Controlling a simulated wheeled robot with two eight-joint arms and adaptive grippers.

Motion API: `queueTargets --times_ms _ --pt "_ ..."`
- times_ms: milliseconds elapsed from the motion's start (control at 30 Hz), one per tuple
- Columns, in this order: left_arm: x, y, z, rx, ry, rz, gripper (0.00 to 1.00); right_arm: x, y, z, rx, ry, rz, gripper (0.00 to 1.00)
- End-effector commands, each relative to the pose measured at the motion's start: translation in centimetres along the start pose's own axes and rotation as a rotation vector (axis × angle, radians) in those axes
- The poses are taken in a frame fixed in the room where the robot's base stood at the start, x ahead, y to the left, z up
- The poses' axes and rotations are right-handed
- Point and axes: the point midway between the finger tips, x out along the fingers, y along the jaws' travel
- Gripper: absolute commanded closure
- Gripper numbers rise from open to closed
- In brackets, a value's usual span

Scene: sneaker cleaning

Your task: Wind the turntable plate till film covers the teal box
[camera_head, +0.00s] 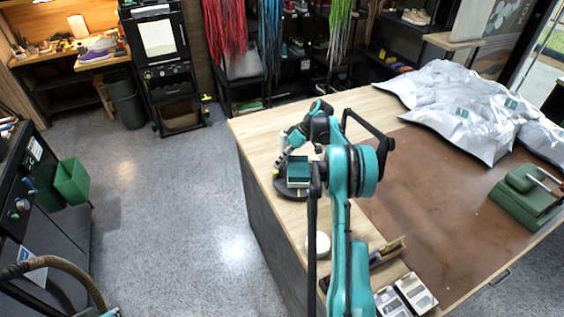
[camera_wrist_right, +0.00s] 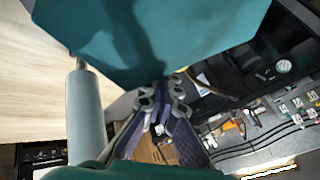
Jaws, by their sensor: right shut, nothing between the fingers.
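The teal box (camera_head: 299,171) stands on the dark round turntable plate (camera_head: 284,192) near the table's left edge. The box fills the top of the right wrist view (camera_wrist_right: 150,35); its face looks plain teal with a shadow, and I cannot make out film on it. A pale grey roll (camera_wrist_right: 84,112), which looks like the film roll, stands on a thin spindle left of my right gripper (camera_wrist_right: 163,98). That gripper is shut and empty just below the box in this view; I cannot tell whether it touches the plate.
A silver crumpled sheet (camera_head: 455,100) covers the table's back right. A green press-like block (camera_head: 525,195) sits at the right. A round white object (camera_head: 318,244) and a grey tray (camera_head: 405,296) lie near the front. The brown mat (camera_head: 430,205) is mostly clear.

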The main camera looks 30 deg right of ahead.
Motion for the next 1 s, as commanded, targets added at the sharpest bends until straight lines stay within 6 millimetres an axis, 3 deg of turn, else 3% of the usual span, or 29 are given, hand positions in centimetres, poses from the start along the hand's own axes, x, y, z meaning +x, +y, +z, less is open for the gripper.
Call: queueTargets --times_ms 200,1000 --pt "-0.1 0.0 -0.1 0.0 0.0 0.0 1.0 0.3 -0.7 0.2 -0.001 0.0 0.0 1.0" --pt "-0.6 0.0 -0.4 0.0 0.0 0.0 1.0 0.8 -3.2 1.5 -0.33 -0.17 -0.168 1.0"
